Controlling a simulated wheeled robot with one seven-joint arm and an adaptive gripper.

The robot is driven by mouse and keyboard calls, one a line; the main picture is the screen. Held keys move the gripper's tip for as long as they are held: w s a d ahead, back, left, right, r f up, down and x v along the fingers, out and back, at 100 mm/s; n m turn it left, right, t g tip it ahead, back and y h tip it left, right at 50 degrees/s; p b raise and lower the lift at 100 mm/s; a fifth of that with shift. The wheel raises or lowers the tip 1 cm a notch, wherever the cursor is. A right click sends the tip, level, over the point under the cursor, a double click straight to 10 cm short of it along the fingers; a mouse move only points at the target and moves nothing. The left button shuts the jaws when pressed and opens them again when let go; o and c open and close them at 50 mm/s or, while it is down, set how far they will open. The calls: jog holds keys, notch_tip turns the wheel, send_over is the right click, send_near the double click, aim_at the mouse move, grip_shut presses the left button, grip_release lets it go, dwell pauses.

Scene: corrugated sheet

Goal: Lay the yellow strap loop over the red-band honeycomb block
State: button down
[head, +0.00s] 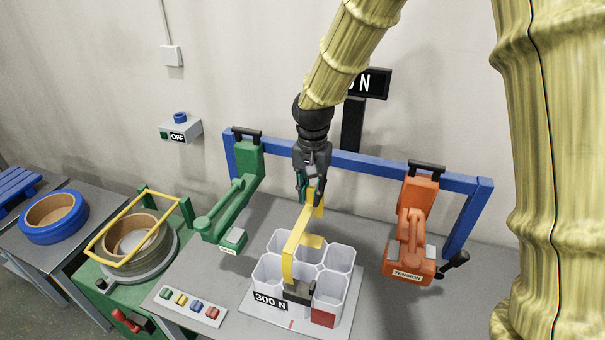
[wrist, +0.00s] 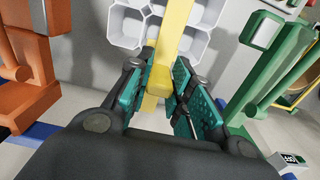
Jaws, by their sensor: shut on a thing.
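The honeycomb block (head: 338,262) is a cluster of white open cells on a pale base plate, with a "300 N" label and a red patch (head: 323,317) at its front right. It also shows at the top of the wrist view (wrist: 124,28). The yellow strap loop (head: 297,246) runs from my gripper down across the block's top toward a dark piece at the front. My gripper (head: 311,190) is shut on the strap's back end, above and behind the block. In the wrist view the strap (wrist: 176,28) passes between the teal fingers. Whether it touches the block is unclear.
A green arm device (head: 228,215) stands left of the block and an orange "TENSION" device (head: 411,230) right, under a blue frame (head: 375,165). A panel of coloured buttons (head: 190,306) lies front left. Farther left are a roll with a yellow frame (head: 132,240) and a blue-rimmed roll (head: 55,217).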

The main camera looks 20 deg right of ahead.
jog(key=shift+w+d, duration=0.1)
jog(key=shift+r, duration=0.1)
jog(key=shift+s+a+f, duration=0.1)
jog(key=shift+s+f, duration=0.05)
jog(key=shift+f, duration=0.25)
jog(key=shift+s+a+f, duration=0.1)
jog(key=shift+f, duration=0.3)
jog(key=shift+s+d+f+b, duration=0.1)
jog(key=shift+s+f+b, duration=0.35)
jog(key=shift+s, duration=0.2)
jog(key=shift+w+f, duration=0.2)
jog(key=shift+f, duration=0.4)
jog(key=shift+w+f, duration=0.2)
jog(key=shift+f, duration=0.35)
jog(key=shift+s+f+b, duration=0.15)
jog(key=shift+f+b, duration=2.55)
jog(key=shift+f, duration=4.05)
